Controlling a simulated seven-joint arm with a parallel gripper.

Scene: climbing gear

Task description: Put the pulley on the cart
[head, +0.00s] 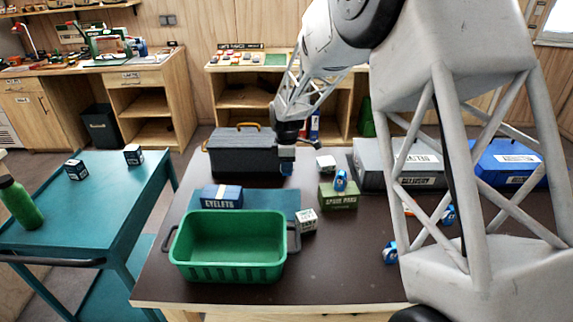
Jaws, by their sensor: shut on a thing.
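The cart (105,200) is a teal trolley at the left, with a lower shelf and a dark handle. Another blue pulley (340,181) is on the green spare parts box (338,197). A blue and white pulley (390,252) lies on the table beside my arm, and another blue piece (449,214) is partly hidden behind the arm.
A green bin (228,268), a blue eyelets box (221,196) and a white box (306,220) are on the table (330,275). The dark toolbox (240,158) has a raised handle. The cart holds a green bottle (20,205) and two small dark boxes (133,155); its middle is clear.

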